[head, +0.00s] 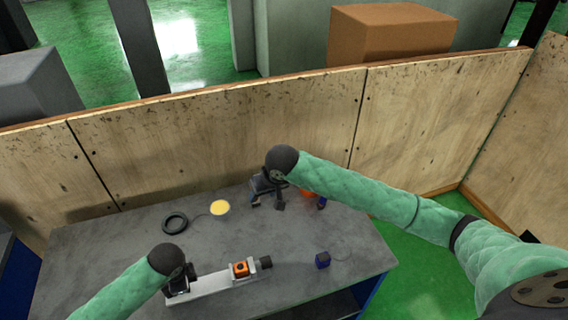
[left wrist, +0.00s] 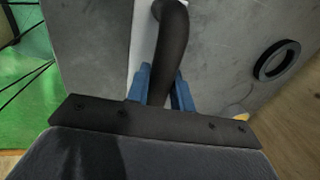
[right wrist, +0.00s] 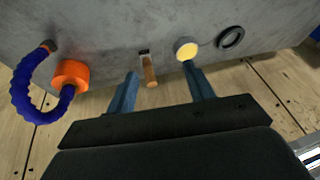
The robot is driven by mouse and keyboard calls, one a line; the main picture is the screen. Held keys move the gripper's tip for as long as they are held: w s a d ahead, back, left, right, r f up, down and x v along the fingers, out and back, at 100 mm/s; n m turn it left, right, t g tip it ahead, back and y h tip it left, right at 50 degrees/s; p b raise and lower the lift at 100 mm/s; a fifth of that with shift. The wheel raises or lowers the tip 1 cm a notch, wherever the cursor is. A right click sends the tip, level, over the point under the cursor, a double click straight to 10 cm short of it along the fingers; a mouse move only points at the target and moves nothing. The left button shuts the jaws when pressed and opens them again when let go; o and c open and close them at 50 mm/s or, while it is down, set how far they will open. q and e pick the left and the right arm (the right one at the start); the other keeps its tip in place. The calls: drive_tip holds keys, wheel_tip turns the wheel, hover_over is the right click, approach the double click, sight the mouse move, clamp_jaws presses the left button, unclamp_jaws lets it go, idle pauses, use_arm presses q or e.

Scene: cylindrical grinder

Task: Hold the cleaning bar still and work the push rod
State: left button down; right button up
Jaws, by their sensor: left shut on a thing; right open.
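A pale bar (head: 213,284), likely the cleaning bar, lies on the table with an orange block (head: 240,269) on it and a dark grey end piece (head: 265,262) at its right end. My left gripper (head: 178,284) is at its left end. In the left wrist view, the blue fingers are shut on a dark curved handle (left wrist: 172,40) on the pale bar. My right gripper (head: 268,200) is open and empty near the back of the table. In the right wrist view, a small tool with a wooden-coloured end (right wrist: 150,77) shows between its fingers, apart from them. I cannot tell which part is the push rod.
A black ring (head: 175,222) and a yellow disc (head: 220,207) lie back left on the grey table (head: 110,262). Wooden panels (head: 230,130) stand behind.

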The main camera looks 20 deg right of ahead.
drive_tip(key=w+d+r+m+t, duration=0.1)
drive_tip(key=w+d+r, duration=0.4)
drive_tip(key=d, duration=0.3)
drive_tip(key=shift+d+r+t+h, duration=0.2)
drive_tip(key=shift+t+h, duration=0.1)
drive_tip(key=shift+t, duration=0.1)
use_arm(q)
drive_tip(key=c, duration=1.1)
unclamp_jaws()
drive_tip(key=shift+c, duration=0.2)
use_arm(e)
drive_tip(key=shift+w, duration=0.1)
use_arm(q)
wheel_tip(320, 180, up, 12)
drive_tip(key=s, duration=0.2)
drive_tip(key=shift+f, duration=0.15)
drive_tip(key=shift+s, duration=0.1)
